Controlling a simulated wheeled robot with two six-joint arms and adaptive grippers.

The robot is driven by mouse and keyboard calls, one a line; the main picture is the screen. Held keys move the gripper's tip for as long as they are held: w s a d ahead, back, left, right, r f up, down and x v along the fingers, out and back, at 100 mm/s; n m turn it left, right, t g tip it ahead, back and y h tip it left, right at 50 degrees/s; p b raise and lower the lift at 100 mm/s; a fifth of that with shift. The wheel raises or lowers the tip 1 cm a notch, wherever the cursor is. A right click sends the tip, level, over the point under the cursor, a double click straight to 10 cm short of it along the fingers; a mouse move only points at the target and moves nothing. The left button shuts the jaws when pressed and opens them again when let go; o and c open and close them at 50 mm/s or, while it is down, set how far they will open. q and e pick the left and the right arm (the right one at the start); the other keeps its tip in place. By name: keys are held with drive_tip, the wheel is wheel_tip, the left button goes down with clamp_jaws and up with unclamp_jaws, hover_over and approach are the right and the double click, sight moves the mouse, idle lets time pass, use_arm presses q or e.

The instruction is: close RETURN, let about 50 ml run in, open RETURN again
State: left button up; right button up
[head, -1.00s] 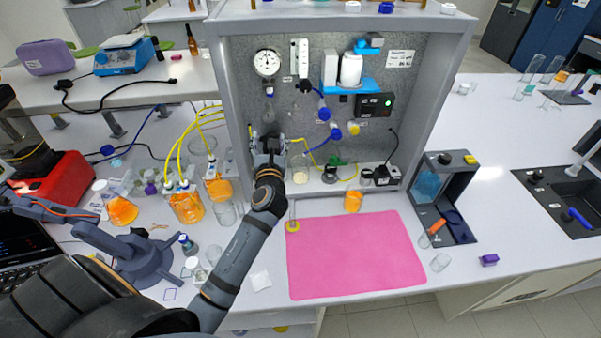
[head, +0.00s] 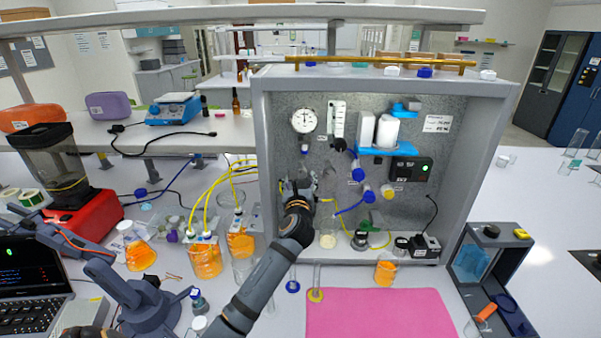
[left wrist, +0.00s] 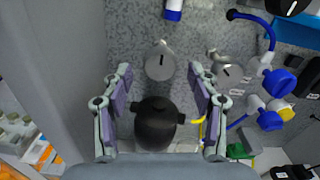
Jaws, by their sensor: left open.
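The membrane rig is a grey speckled panel (head: 280,135) in an open frame. Blue knobs (head: 357,172) and a yellow-capped knob (head: 388,190) sit on its right half. My left gripper (head: 298,187) is at the panel's lower left. In the left wrist view its fingers (left wrist: 163,100) are open, on either side of a black knob (left wrist: 158,122), with visible gaps and no clear contact. Labels are too small to read, so I cannot tell which is RETURN. A glass vessel (head: 328,240) with pale contents stands below.
A round gauge (head: 304,120) and a flowmeter (head: 338,118) are above the gripper. An orange-filled beaker (head: 386,271) stands in front of the panel, by the pink mat (head: 380,315). Flasks with yellow tubing (head: 206,258) crowd the left. The pink mat is mostly clear.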

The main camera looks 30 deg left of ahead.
use_arm(q)
drive_tip(key=shift+x, duration=1.35)
drive_tip(key=c, duration=1.2)
